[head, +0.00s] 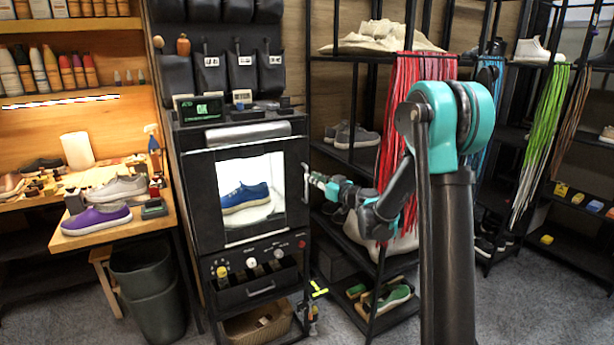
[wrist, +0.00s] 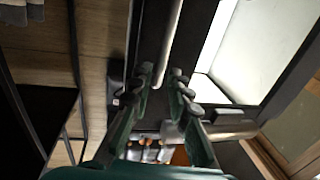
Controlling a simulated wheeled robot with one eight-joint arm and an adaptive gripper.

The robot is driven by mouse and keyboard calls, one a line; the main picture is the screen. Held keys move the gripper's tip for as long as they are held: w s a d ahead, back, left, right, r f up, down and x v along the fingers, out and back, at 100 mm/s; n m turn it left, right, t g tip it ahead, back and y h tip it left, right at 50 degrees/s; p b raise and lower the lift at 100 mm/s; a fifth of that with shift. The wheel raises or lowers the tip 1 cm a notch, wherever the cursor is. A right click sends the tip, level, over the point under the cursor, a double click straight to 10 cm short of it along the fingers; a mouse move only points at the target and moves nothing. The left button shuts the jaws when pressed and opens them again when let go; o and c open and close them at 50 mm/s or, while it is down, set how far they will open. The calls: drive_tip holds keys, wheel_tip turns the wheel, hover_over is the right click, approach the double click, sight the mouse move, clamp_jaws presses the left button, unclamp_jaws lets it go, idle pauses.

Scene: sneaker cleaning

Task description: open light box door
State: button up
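The light box (head: 205,190) is a black cabinet with a bright window. Its door (head: 232,236) looks shut, and a blue sneaker (head: 246,197) shows inside. A vertical bar handle (head: 305,183) is at the door's right edge. In the wrist view the handle (wrist: 172,35) is a pale grey bar running down from the top. My gripper (head: 312,179) is at the handle from the right. In the wrist view my gripper's fingers (wrist: 161,76) are apart, one on each side of the bar's lower end. I cannot tell whether they touch it.
A shelf rack with shoes (head: 352,135) and red laces (head: 405,130) stands close right of the box, beside my arm. A workbench (head: 95,235) with a purple sneaker and a dark bin (head: 148,285) are left. Grey carpet (head: 345,328) shows in front.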

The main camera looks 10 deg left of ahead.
drive_tip(key=shift+x, duration=2)
clamp_jaws()
